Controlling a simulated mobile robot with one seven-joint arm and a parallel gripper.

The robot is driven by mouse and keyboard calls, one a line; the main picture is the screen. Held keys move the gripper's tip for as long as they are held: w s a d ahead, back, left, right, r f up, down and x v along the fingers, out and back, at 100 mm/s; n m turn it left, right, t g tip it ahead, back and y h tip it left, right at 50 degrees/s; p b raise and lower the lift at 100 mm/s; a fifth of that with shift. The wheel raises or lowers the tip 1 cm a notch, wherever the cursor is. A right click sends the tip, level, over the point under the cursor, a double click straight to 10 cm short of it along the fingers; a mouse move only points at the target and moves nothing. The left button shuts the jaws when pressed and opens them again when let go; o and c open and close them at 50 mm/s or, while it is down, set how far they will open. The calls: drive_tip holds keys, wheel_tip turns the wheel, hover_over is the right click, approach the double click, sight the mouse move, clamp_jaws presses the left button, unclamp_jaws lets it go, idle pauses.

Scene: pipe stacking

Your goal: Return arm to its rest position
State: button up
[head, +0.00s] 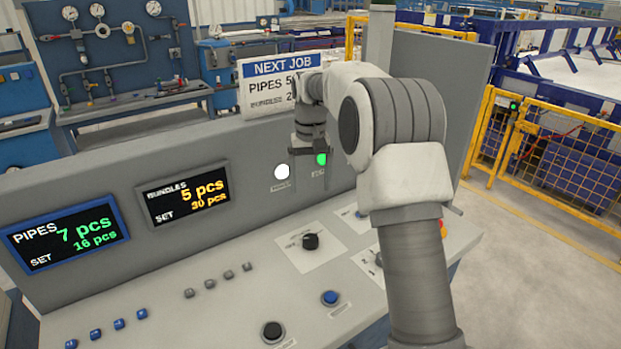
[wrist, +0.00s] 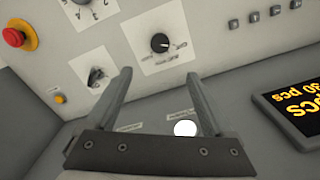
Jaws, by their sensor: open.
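My arm rises in front of the control console (head: 235,290) in the head view and bends back toward the console's upright panel. My gripper (head: 312,180) hangs in front of that panel, near a white lamp (head: 282,172) and a green lamp (head: 321,159). In the wrist view my gripper (wrist: 160,85) shows two spread fingers with nothing between them. The white lamp (wrist: 185,128) shows between the fingers. A black rotary knob (wrist: 160,42) lies beyond the fingertips. Part of the gripper is small and dark in the head view.
The console carries a PIPES display (head: 66,236), a BUNDLES display (head: 185,193), a black knob (head: 310,241), a blue button (head: 330,298) and a black button (head: 272,331). A red emergency button (wrist: 14,37) shows in the wrist view. A NEXT JOB sign (head: 280,68) stands behind the panel.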

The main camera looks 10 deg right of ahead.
drive_tip(key=shift+r, duration=0.35)
drive_tip(key=s+r+t, duration=0.1)
drive_tip(key=s+r, duration=0.5)
drive_tip(key=s, duration=0.2)
drive_tip(key=s+r+t, duration=0.2)
drive_tip(key=s+r, duration=0.4)
drive_tip(key=s, duration=0.3)
drive_tip(key=s+f+t, duration=0.1)
drive_tip(key=s+f, duration=0.1)
drive_tip(key=s, duration=0.7)
drive_tip(key=s+f+t, duration=0.1)
drive_tip(key=s+f, duration=0.1)
drive_tip(key=s, duration=0.7)
drive_tip(key=shift+s+f+n+t, duration=0.25)
drive_tip(key=shift+f+n+t, duration=0.05)
drive_tip(key=shift+n, duration=0.1)
